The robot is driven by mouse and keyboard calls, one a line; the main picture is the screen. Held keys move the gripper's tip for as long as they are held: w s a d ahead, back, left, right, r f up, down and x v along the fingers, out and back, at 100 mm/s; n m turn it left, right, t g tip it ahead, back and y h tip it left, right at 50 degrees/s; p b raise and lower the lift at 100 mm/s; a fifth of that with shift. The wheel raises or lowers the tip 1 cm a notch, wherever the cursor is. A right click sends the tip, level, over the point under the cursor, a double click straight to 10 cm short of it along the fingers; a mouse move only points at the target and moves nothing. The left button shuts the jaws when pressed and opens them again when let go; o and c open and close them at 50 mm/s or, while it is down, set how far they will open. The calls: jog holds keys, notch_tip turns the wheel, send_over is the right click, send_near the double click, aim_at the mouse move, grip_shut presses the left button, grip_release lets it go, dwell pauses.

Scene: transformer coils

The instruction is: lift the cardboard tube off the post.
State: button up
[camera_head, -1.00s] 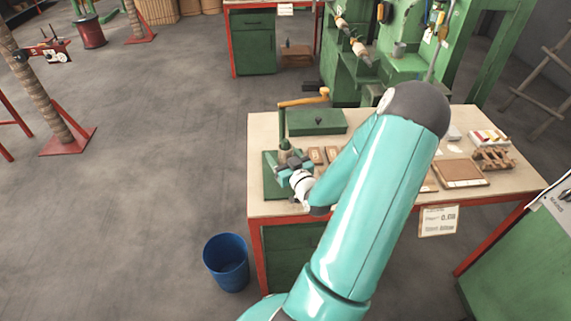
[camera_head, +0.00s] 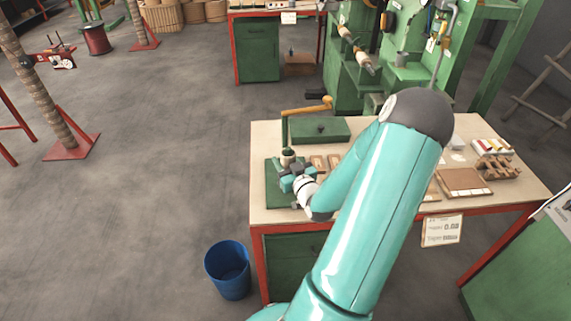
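A green device stands at the left end of the workbench, with a green base plate (camera_head: 274,196) and a short dark green upright part (camera_head: 288,155) that seems to be the post. My gripper (camera_head: 290,172) is at this upright, close against it or around it. It is small and seen from behind, so I cannot tell whether its fingers are open or shut. I cannot make out the cardboard tube clearly; my gripper and wrist cover the lower part of the upright.
The workbench (camera_head: 262,138) holds a green box (camera_head: 320,130) behind my gripper, a yellow-handled lever (camera_head: 306,106), a brown tray (camera_head: 463,182) and a wooden rack (camera_head: 497,168) at right. A blue bin (camera_head: 228,270) stands on the floor at front left.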

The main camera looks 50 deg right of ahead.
notch_tip(320, 180, up, 26)
jog(key=r, duration=0.1)
notch_tip(320, 180, down, 9)
dwell(0.9)
